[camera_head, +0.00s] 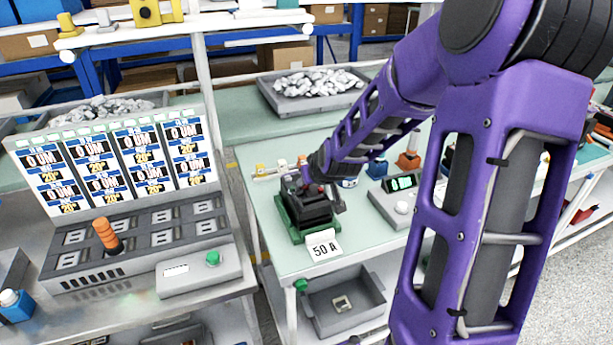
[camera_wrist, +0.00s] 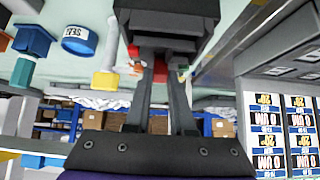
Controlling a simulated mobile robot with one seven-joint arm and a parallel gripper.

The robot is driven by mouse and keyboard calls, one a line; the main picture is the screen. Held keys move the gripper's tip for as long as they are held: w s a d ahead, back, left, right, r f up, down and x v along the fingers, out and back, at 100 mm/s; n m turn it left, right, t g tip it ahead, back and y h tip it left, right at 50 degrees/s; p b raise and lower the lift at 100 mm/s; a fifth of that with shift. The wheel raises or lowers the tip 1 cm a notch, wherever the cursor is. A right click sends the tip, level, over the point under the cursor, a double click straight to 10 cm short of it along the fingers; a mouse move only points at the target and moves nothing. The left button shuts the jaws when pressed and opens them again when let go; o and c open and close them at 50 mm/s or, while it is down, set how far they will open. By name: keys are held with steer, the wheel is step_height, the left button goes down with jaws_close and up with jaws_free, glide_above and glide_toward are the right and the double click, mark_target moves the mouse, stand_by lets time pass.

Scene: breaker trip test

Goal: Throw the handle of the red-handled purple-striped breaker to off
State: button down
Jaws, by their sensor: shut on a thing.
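A black breaker (camera_head: 309,207) sits in a green base on the pale green bench, with a white "50 A" card (camera_head: 322,246) in front of it. My gripper (camera_head: 318,188) is at the top of this breaker and partly covers it. In the wrist view, the breaker's dark body (camera_wrist: 166,22) fills the top middle. My gripper's two fingers (camera_wrist: 162,66) are close together against it, with a red handle (camera_wrist: 160,76) showing between them. I take the fingers to be shut on this handle. No purple stripe can be made out, and the handle's angle is mostly hidden.
A tray of metal parts (camera_head: 311,92) lies behind. The left bench holds display panels (camera_head: 119,158) and a grey console with an orange lever (camera_head: 107,236).

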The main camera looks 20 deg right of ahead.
steer(key=shift+s, duration=0.15)
steer(key=c, duration=0.8)
jaws_free()
steer(key=shift+o, duration=0.2)
steer(key=shift+s+d+r+p, duration=0.1)
steer(key=shift+s+r+p, duration=0.3)
steer(key=shift+r, duration=0.1)
steer(key=shift+p+v, duration=0.4)
steer(key=shift+v, duration=0.6)
steer(key=v, duration=1.4)
steer(key=shift+s+f, duration=0.15)
steer(key=shift+s, duration=0.1)
